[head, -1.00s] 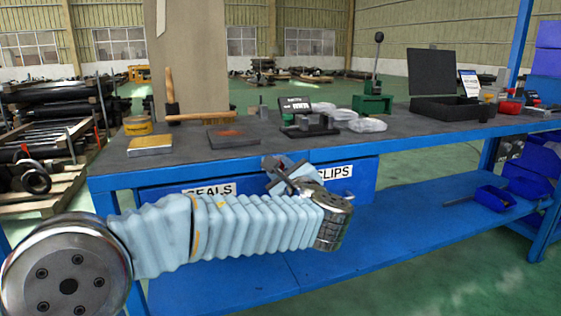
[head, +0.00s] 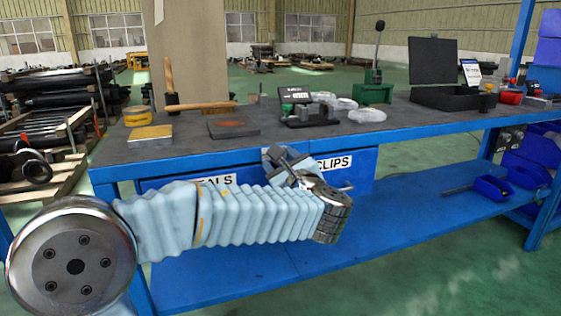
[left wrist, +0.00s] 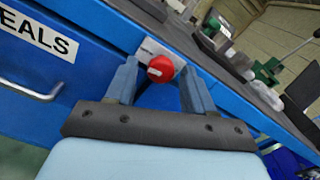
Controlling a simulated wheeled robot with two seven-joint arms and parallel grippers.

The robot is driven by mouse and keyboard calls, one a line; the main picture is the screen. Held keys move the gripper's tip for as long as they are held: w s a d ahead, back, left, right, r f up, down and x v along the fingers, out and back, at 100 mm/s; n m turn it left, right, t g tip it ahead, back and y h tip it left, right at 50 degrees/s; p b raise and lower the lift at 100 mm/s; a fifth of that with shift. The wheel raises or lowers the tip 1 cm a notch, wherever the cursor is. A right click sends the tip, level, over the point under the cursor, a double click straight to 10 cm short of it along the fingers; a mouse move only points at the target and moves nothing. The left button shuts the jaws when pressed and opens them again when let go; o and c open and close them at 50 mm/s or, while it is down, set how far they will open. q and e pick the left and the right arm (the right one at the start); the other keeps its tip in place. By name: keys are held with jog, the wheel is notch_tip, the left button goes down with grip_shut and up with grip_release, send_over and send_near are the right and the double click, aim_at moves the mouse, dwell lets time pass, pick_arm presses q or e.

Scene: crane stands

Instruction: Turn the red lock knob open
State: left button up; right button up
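The red lock knob (left wrist: 160,69) sits on a small pale plate (left wrist: 150,48) on the blue drawer front, right of the SEALS label, in the left wrist view. My left gripper (left wrist: 160,76) is open, with one finger on each side of the knob. Gaps show between the knob and both fingers. How deep the fingertips reach past the knob is hard to tell. In the head view my left gripper (head: 288,163) is in front of the drawers, between the SEALS and CLIPS labels, and the knob is hidden there. My right gripper is in neither view.
The SEALS drawer has a metal handle (left wrist: 30,88) left of the gripper. The lower blue shelf (head: 400,228) is mostly clear.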

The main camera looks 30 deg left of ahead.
pick_arm(q)
jog(key=shift+r, duration=0.1)
jog(key=v, duration=1.3)
jog(key=shift+s+d+b, duration=0.25)
jog(key=shift+d+b, duration=0.1)
jog(key=shift+b, duration=0.05)
